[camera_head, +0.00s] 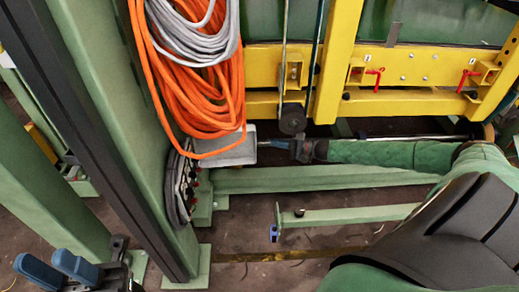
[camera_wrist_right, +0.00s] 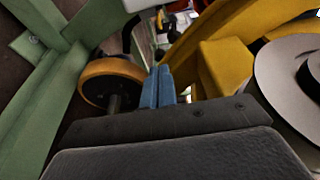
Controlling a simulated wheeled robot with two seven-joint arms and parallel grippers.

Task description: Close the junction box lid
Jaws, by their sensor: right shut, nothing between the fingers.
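A grey box-like panel (camera_head: 236,153), which looks like the junction box or its lid, sticks out from the green post below the hanging cables. The orange cables cover its upper left part, so I cannot tell how far the lid is open. My right gripper (camera_head: 262,143) is at the panel's right edge, its blue fingertips very close to it; contact is unclear. The right wrist view shows its blue fingers (camera_wrist_right: 158,80) together and empty. I cannot pick out the lid there. My left gripper (camera_head: 56,266) is low at the far left, away from the panel, its two blue fingers apart.
Orange cable (camera_head: 205,95) and grey cable (camera_head: 205,42) hang on the green post (camera_head: 110,110). A yellow frame (camera_head: 335,65) with red handles (camera_head: 375,76) stands behind. A green beam (camera_head: 345,215) lies below my right arm. In the wrist view an orange wheel (camera_wrist_right: 97,72) is left of the fingers.

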